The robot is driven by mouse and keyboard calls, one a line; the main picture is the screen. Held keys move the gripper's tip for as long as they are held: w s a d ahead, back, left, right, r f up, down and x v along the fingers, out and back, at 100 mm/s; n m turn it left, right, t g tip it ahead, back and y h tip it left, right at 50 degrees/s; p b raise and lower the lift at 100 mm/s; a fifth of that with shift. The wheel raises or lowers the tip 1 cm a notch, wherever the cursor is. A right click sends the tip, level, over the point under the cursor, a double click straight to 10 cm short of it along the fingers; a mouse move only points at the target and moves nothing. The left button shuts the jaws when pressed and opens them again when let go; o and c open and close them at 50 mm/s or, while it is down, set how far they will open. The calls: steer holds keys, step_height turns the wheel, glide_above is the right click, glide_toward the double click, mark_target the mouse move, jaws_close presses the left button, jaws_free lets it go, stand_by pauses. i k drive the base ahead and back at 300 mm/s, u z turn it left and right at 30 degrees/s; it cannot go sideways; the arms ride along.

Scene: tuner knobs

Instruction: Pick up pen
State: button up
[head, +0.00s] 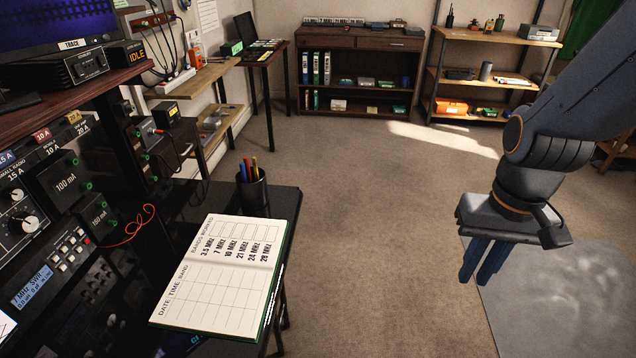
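Several pens (249,169), with blue, red and yellow ones among them, stand upright in a black cup (252,194). The cup is on the dark desk behind the open logbook, and the pens' lower parts are hidden inside it. My gripper (480,281) hangs at the right, pointing down above the floor, well to the right of the cup and apart from it.
An open logbook (222,285) lies at the desk's front right. Radio gear with knobs (25,222) and a red wire (130,226) fill the left. Open carpet (385,225) lies between the desk and my arm. Shelves (358,69) stand at the back.

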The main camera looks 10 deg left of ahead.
mark_target(245, 161)
steer(key=z, duration=0.6)
steer(key=i, duration=1.05)
steer(key=u, duration=1.25)
steer(key=i, duration=0.75)
steer(key=u, duration=0.85)
